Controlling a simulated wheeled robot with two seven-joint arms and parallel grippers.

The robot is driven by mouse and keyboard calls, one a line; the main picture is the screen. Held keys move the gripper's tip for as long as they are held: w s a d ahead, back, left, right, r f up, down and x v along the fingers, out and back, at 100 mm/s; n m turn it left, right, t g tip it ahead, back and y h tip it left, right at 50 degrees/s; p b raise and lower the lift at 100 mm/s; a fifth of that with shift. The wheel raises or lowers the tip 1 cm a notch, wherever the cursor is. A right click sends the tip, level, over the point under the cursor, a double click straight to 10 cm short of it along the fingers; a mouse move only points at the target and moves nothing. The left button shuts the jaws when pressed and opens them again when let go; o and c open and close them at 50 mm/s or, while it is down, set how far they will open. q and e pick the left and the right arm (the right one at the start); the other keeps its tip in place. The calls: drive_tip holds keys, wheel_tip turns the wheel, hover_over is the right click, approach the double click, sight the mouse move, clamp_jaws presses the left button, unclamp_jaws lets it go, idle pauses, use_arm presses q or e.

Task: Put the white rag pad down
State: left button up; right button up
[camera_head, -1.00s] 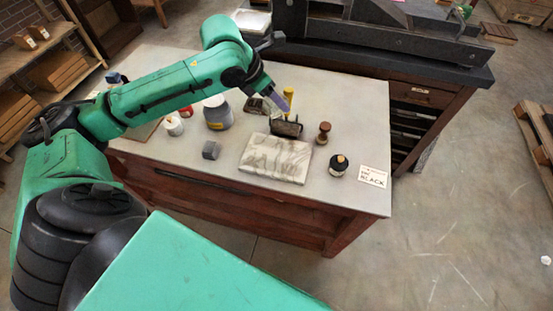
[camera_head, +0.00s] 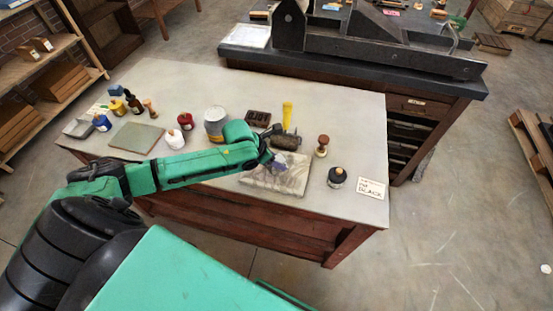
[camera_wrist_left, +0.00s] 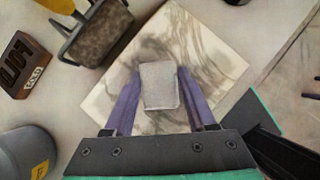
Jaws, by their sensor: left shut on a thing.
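The white rag pad (camera_wrist_left: 160,86) is a small pale grey-white block between the two purple fingers of my left gripper (camera_wrist_left: 159,78) in the left wrist view. The gripper is shut on it. In the head view my left gripper (camera_head: 279,161) is low over the grey-veined white slab (camera_head: 277,181). The slab also fills the middle of the left wrist view (camera_wrist_left: 205,50). I cannot tell whether the pad touches the slab. In the head view the pad is too small and covered to make out clearly. My right gripper is not in view.
A roller with a yellow handle (camera_head: 286,115) stands just behind the slab, beside a dark type block (camera_head: 258,118). A wooden stamp (camera_head: 322,146), a black bottle (camera_head: 337,177) and a label card (camera_head: 371,188) are to the right. A grey can (camera_head: 215,123) stands left.

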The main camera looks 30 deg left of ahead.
use_arm(q)
drive_tip(key=shift+f, duration=0.15)
drive_tip(key=o, duration=1.2)
drive_tip(key=shift+r, duration=0.25)
drive_tip(key=v, duration=1.2)
drive_tip(key=shift+f, duration=0.1)
